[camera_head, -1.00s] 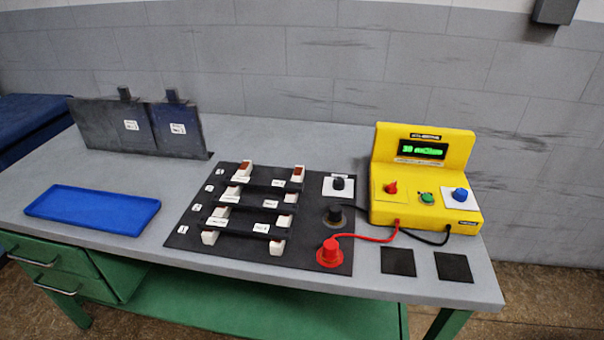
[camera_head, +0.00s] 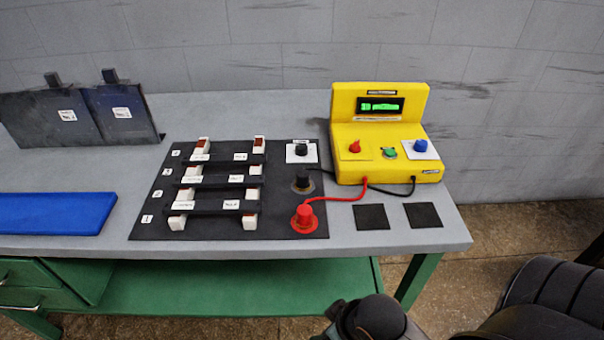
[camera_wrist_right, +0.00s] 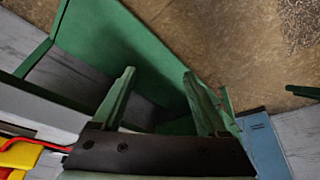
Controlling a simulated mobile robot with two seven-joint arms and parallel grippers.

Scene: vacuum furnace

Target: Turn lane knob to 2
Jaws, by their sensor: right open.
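A small black knob (camera_head: 301,150) sits on a white square plate at the top right of a black board (camera_head: 270,222). I cannot read its setting. The board carries several numbered lanes with white end blocks and dark bars. My right gripper (camera_wrist_right: 158,73) is open and empty in the right wrist view, with the green bench frame and brown floor behind its fingers. Part of my right arm shows at the bottom right of the head view, in front of the bench and well away from the knob. My left gripper is out of view.
A black plug (camera_head: 303,182) and a red plug (camera_head: 304,217) stand below the knob, with cables to a yellow meter box (camera_head: 348,135). Two black pads (camera_head: 372,217) lie at the front right. A blue tray (camera_head: 50,213) is at left, and dark upright panels (camera_head: 60,120) stand behind.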

